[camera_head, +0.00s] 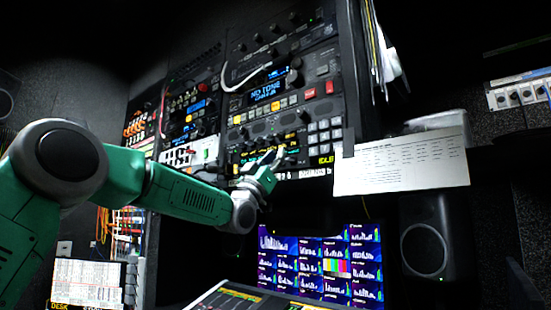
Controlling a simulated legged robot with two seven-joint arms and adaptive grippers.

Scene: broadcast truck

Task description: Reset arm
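My green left arm (150,185) comes in from the left and reaches to the middle of the view. My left gripper (274,160) is in front of the lower part of the equipment rack, near a unit with a keypad (322,135). Its fingers are small and dark against the panel, so I cannot tell whether they are open or shut, or whether they touch the panel. No held object shows. My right arm and gripper are not in view.
The equipment rack (310,60) has buttons, knobs and a white looped cable (240,82). A printed sheet (400,164) juts out at the right. Below are a monitor (320,262), a speaker (426,235) and a console (250,301).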

